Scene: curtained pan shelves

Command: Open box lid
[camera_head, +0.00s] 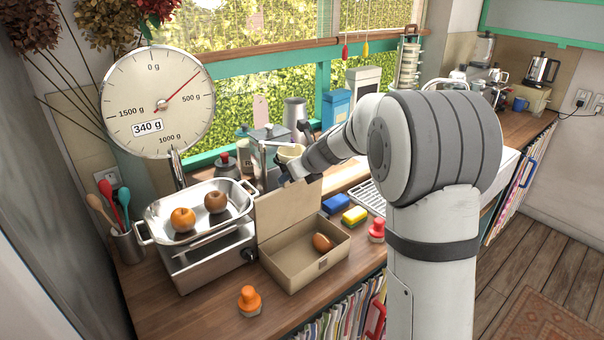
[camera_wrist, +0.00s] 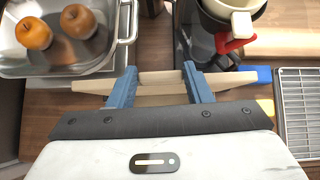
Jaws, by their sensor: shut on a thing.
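A beige cardboard box (camera_head: 310,271) stands on the wooden counter with its lid (camera_head: 290,212) raised steeply at the back. A brown roundish item (camera_head: 322,242) lies inside the box. My gripper (camera_head: 290,178) is at the top edge of the raised lid. In the wrist view, my gripper's blue fingers (camera_wrist: 160,78) are shut on the lid (camera_wrist: 155,89), which shows edge-on as pale strips. The inside of the box is hidden in the wrist view.
Left of the box is a scale (camera_head: 150,103) reading 340 g, with fruit in its metal pan (camera_head: 243,207). An orange knobbed object (camera_head: 249,300) stands in front. Blue (camera_head: 335,204) and yellow sponges (camera_head: 354,215) and a red knob (camera_head: 376,230) are at right. A pot (camera_wrist: 236,10) and jars crowd behind.

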